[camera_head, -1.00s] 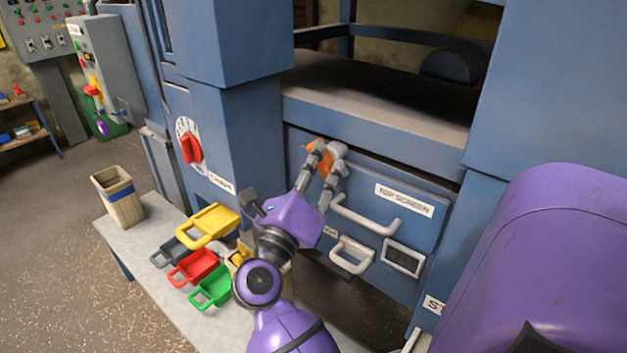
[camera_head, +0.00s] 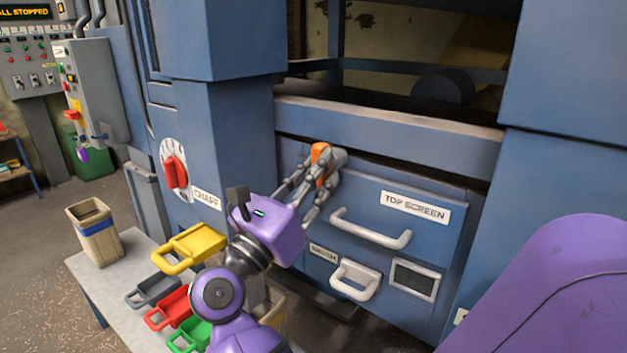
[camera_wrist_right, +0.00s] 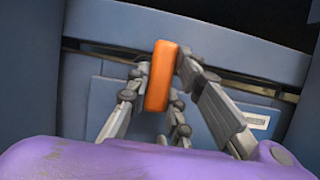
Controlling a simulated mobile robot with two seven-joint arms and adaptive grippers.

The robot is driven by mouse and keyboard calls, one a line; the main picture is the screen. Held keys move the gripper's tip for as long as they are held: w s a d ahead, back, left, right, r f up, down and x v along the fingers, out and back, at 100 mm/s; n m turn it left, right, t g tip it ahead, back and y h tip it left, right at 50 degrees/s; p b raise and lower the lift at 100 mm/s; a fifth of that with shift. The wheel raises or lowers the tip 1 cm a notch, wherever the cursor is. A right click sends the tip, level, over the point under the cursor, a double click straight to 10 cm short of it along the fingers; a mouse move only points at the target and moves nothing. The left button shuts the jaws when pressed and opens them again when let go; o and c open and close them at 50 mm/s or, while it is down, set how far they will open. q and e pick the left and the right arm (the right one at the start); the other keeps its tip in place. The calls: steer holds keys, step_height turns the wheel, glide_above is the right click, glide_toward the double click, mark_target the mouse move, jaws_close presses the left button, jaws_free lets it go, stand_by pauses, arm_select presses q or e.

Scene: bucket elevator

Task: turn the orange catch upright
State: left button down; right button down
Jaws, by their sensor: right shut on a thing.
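The orange catch (camera_head: 320,152) is at the top left of the blue "TOP SCREEN" drawer front (camera_head: 375,190), just under the ledge. In the right wrist view the catch (camera_wrist_right: 161,75) is a long orange bar, close to upright with a slight tilt, its top overlapping the seam above the drawer. My right gripper (camera_head: 322,168) is shut on it, with grey fingers on both sides of the bar. The fingers hide part of the catch in the head view. My left gripper is not in view.
The drawer has a pale handle (camera_head: 370,230); a smaller handle (camera_head: 355,280) is below it. A red dial (camera_head: 175,172) is on the column at left. A bench (camera_head: 95,285) below holds a bin (camera_head: 93,232) and yellow (camera_head: 190,247), red (camera_head: 170,306) and green (camera_head: 190,335) scoops.

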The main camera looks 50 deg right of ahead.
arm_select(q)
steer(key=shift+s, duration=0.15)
arm_select(e)
steer(key=c, duration=1.6)
jaws_free()
steer(key=shift+c, duration=0.2)
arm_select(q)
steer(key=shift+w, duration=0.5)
arm_select(e)
steer(key=shift+o, duration=0.4)
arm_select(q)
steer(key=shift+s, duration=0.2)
arm_select(e)
steer(key=w+v, duration=0.1)
steer(key=v, duration=1.1)
steer(key=shift+s, duration=0.45)
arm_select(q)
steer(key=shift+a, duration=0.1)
